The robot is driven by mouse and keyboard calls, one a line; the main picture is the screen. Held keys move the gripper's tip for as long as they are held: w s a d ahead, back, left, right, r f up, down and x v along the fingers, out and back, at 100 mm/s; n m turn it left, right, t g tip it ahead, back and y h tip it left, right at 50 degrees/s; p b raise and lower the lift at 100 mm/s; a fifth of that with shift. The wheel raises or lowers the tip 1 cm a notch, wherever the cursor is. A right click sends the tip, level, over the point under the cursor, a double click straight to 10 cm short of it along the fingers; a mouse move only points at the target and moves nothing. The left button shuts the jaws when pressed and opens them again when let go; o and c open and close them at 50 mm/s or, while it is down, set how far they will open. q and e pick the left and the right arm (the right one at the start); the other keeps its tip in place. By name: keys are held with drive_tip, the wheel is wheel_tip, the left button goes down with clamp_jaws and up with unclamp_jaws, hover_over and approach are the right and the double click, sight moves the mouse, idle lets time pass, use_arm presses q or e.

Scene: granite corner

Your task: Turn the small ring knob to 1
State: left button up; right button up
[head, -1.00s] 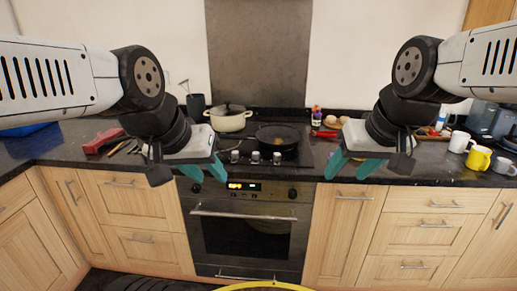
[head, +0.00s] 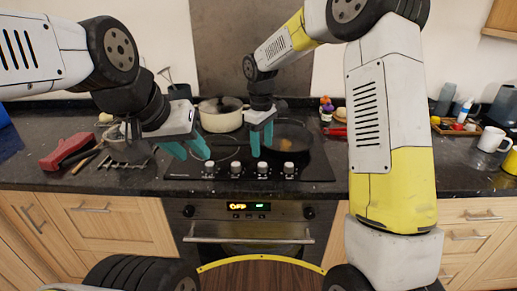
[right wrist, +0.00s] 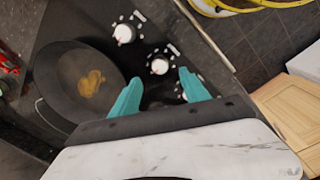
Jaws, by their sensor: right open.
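The black hob (head: 325,165) has a row of several white knobs along its front edge, including the leftmost knob (head: 208,170), a middle-right knob (head: 262,170) and the rightmost knob (head: 288,170). I cannot tell which serves the small ring. My right gripper (head: 261,148) is open and empty above the row, pointing down. In the right wrist view, one knob (right wrist: 160,65) shows between and just beyond its teal fingers, another (right wrist: 124,33) lies farther up, and others are partly hidden. My left gripper (head: 194,156) is open and empty above the hob's left front.
A frying pan (head: 291,140) with food inside and a cream lidded pot (head: 221,120) stand on the hob. The oven handle (head: 250,239) runs below. A white mug (head: 490,139) stands at right.

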sight(263, 164)
drive_tip(key=f, duration=0.7)
drive_tip(key=shift+w+f, duration=0.2)
drive_tip(key=shift+f, duration=0.15)
drive_tip(key=shift+d, duration=0.1)
drive_tip(key=shift+c, duration=0.3)
clamp_jaws()
